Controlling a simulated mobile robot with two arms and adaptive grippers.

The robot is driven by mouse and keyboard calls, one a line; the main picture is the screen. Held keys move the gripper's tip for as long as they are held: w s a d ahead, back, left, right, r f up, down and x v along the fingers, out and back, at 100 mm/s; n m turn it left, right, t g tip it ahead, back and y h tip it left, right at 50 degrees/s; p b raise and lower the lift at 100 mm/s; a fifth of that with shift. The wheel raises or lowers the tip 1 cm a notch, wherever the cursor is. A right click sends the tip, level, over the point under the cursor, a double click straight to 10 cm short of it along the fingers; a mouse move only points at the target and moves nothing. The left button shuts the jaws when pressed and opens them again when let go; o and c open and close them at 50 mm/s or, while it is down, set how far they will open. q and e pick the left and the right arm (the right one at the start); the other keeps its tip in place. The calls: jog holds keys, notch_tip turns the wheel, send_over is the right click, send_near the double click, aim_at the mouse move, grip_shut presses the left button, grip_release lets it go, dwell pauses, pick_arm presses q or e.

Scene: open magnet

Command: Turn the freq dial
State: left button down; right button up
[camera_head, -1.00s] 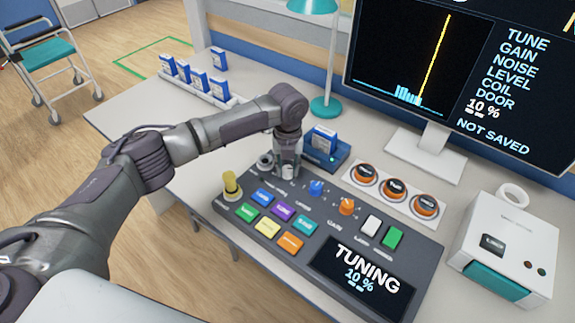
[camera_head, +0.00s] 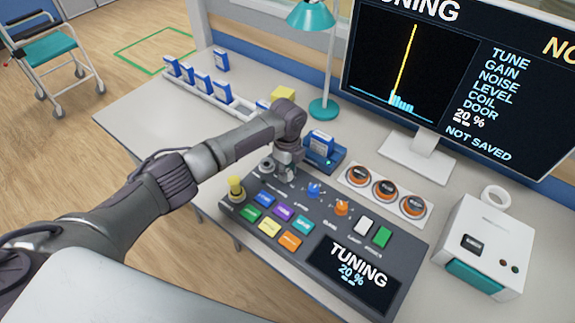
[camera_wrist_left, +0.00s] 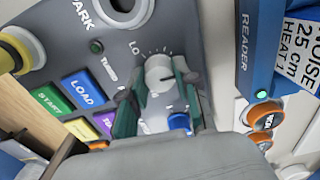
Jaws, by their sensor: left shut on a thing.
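The freq dial (camera_wrist_left: 160,74) is a round pale grey knob with a dark pointer line, on the dark console (camera_head: 235,215). In the left wrist view it sits between my left gripper's fingers (camera_wrist_left: 157,88), which are shut on it. In the head view my left gripper (camera_head: 285,173) points down at the console's back edge and mostly hides the dial. The console screen (camera_head: 350,273) reads TUNING 20 %. The monitor (camera_head: 445,75) also shows 20 %, with a yellow line rising from cyan bars, and NOT SAVED. My right gripper is not in view.
A blue knob (camera_head: 314,190), an orange knob (camera_head: 342,208) and coloured buttons sit close by on the console. A yellow-topped knob (camera_head: 235,185) stands at its left. The blue reader (camera_head: 333,158) is just behind the gripper. A white box (camera_head: 485,245) stands right.

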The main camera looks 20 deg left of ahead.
pick_arm(q)
jog(key=n+p, duration=0.3)
jog(key=n, duration=0.2)
jog(key=shift+r+n, duration=0.15)
jog(key=shift+n, duration=0.15)
jog(key=n+p, duration=0.1)
jog(key=n, duration=0.2)
jog(key=shift+p, duration=0.3)
jog(key=shift+n+p, duration=0.45)
jog(key=shift+n, duration=0.85)
jog(key=shift+w, duration=0.1)
jog(key=c, duration=0.8)
grip_release()
jog(key=shift+c, duration=0.2)
